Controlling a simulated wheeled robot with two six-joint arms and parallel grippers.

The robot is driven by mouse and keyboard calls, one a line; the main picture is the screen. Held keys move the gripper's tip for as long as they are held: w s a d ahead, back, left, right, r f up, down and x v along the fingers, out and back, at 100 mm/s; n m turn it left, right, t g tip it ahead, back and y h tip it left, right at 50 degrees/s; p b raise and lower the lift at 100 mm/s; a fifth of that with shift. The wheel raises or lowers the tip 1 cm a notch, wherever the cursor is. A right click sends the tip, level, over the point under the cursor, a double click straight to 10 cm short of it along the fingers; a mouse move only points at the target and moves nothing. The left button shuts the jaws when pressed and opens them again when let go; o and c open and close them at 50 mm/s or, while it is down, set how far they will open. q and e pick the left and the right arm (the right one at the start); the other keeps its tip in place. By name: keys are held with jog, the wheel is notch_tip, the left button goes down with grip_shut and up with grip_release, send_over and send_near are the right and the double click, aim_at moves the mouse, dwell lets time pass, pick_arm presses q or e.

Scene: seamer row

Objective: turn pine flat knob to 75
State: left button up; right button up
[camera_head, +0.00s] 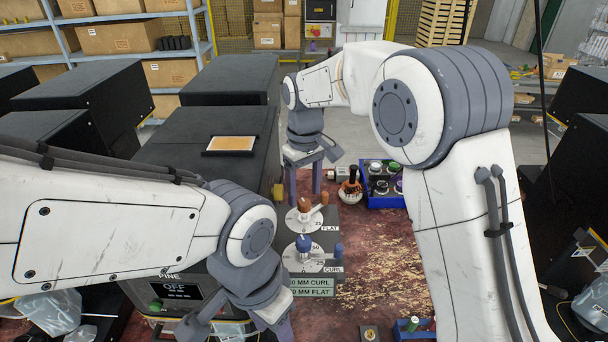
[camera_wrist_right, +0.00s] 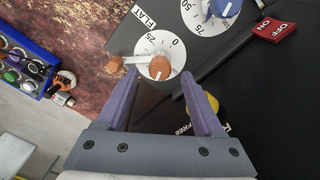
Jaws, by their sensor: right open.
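The orange flat knob (camera_head: 304,204) sits on a white dial (camera_head: 292,217) labelled FLAT on the dark PINE machine. In the right wrist view the orange knob (camera_wrist_right: 160,68) lies between my fingertips in the picture, with 0 and 25 showing on its dial; I cannot tell its exact setting. My right gripper (camera_head: 304,192) is open, close to the knob on its far side; no grip shows. It also shows in the wrist view (camera_wrist_right: 160,75). My left gripper (camera_head: 238,328) hangs low, near the machine's front, with fingers apart.
The blue curl knob (camera_head: 303,243) stands just in front of the flat knob. An orange-tipped lever (camera_wrist_right: 115,64) is beside the flat dial. A red ON/OFF switch (camera_wrist_right: 273,30) is nearby. A blue crate (camera_head: 378,203) of small parts stands to the right on the worn red bench.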

aim_at(305, 202)
notch_tip(305, 202, up, 8)
jog(key=b, duration=0.1)
dwell(0.4)
jog(key=s+d+f+m+t, duration=0.3)
jog(key=s+d+f+m, duration=0.4)
jog(key=s+d+f, duration=1.1)
jog(key=s+a+f+n+g+y+b, duration=0.1)
jog(key=s+a+f+n+g+b, duration=0.1)
jog(key=s+a+n+b, duration=0.4)
jog(key=s+a+g+b, duration=0.1)
jog(key=s+a+b, duration=0.2)
jog(key=s+a, duration=0.3)
jog(key=shift+a+f+n+b, duration=0.15)
jog(key=shift+a+n+b, duration=0.25)
